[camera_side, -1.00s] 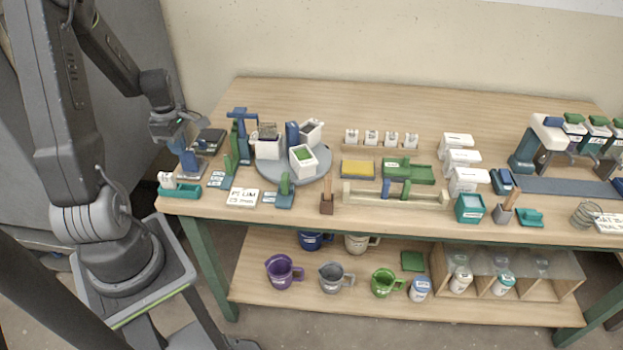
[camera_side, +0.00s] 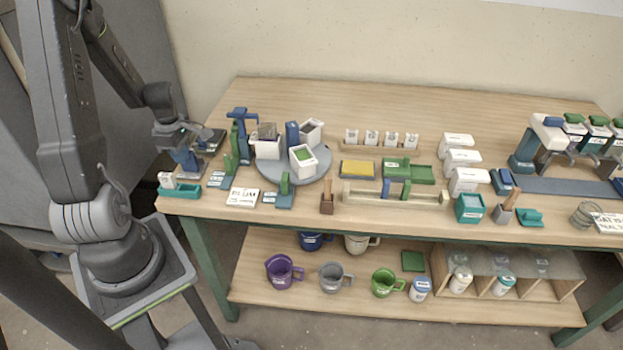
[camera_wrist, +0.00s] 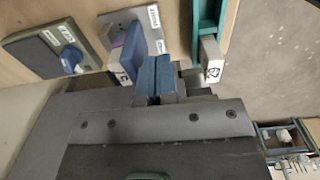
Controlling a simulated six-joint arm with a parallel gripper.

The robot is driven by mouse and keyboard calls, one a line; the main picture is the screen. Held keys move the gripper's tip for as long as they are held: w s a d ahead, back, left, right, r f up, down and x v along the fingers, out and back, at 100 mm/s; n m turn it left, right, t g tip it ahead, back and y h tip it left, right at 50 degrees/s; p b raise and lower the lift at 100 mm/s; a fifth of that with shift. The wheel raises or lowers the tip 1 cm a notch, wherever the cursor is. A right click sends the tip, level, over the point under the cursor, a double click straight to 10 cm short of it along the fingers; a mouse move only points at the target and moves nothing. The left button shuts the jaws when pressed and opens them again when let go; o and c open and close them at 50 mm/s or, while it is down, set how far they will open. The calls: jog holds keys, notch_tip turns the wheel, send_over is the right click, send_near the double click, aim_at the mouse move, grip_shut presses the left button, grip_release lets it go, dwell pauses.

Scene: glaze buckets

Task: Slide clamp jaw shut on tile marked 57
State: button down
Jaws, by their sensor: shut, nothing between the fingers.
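A clamp with a blue upright jaw (camera_side: 187,161) stands on a grey plate at the table's left end. In the wrist view the blue jaw (camera_wrist: 135,52) and its labelled grey plate (camera_wrist: 161,44) lie just beyond my fingers. A small white tile (camera_wrist: 121,76) with a dark mark, only partly readable, sits at the jaw's near end; I cannot tell whether the jaw touches it. My gripper (camera_wrist: 154,80) is shut and empty, its blue fingers close beside the jaw; contact is unclear. In the side view my gripper (camera_side: 178,143) is over the clamp, partly hiding it.
A marked white block (camera_wrist: 211,62) is right of my fingers. A grey turntable (camera_side: 320,172) with containers stands to the right. The table's left edge is close.

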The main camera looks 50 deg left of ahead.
jog(key=shift+f, duration=0.25)
jog(key=shift+w+a, duration=0.1)
jog(key=shift+a, duration=0.05)
jog(key=shift+w+a, duration=0.3)
notch_tip(320, 180, up, 7)
jog(key=shift+s+d, duration=0.25)
dwell(0.4)
